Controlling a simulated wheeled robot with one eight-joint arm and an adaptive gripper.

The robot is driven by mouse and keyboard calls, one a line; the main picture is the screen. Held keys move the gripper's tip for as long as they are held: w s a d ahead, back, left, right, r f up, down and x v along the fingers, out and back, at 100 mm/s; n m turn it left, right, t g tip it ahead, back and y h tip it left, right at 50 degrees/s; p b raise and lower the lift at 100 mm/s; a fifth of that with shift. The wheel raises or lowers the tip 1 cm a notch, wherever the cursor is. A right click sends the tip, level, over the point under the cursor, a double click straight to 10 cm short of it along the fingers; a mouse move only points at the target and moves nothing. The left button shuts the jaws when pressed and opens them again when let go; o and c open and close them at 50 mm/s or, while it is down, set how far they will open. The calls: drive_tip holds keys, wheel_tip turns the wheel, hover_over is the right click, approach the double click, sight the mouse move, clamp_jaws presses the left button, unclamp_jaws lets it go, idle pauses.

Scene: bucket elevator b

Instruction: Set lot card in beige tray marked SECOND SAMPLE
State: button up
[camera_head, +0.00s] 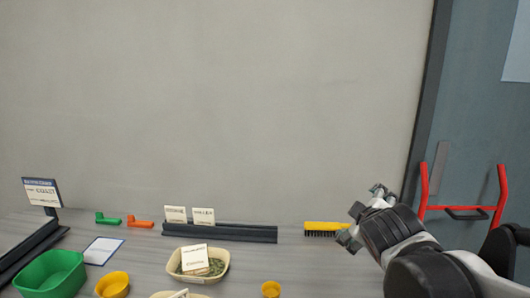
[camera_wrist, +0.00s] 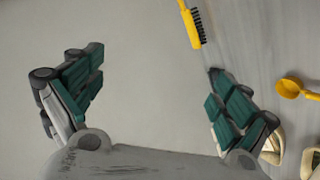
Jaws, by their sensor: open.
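Two small cream cards, left (camera_head: 175,214) and right (camera_head: 203,215), stand upright in a long dark rail (camera_head: 245,234) on the table; their print is too small to read. A beige tray (camera_head: 222,273) in front of the rail holds greenish-brown material and a white card (camera_head: 195,257). A second beige tray (camera_head: 163,295) is cut off by the bottom edge. I cannot tell which tray is marked SECOND SAMPLE. My gripper (camera_head: 361,214) is open and empty, right of the rail and trays. Its spread fingers show in the wrist view (camera_wrist: 158,92).
A yellow brush (camera_head: 322,228) lies near my gripper. A yellow cup or scoop (camera_head: 271,289), yellow bowl (camera_head: 113,285), green bin (camera_head: 50,274), blue-edged sheet (camera_head: 103,250), green (camera_head: 107,219) and orange (camera_head: 140,223) pieces and a sign (camera_head: 42,192) are also there. A wall stands behind.

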drive_tip(key=s+f+m+g+y, duration=0.1)
drive_tip(key=s+f+m, duration=0.3)
drive_tip(key=s, duration=0.5)
drive_tip(key=s+a+f+m+g+y+b, duration=0.1)
drive_tip(key=s+f+m+g, duration=0.3)
drive_tip(key=s, duration=0.5)
wheel_tip(320, 180, down, 3)
drive_tip(key=shift+a+r+m+y, duration=0.2)
drive_tip(key=shift+m+y, duration=0.2)
drive_tip(key=shift+s, duration=0.1)
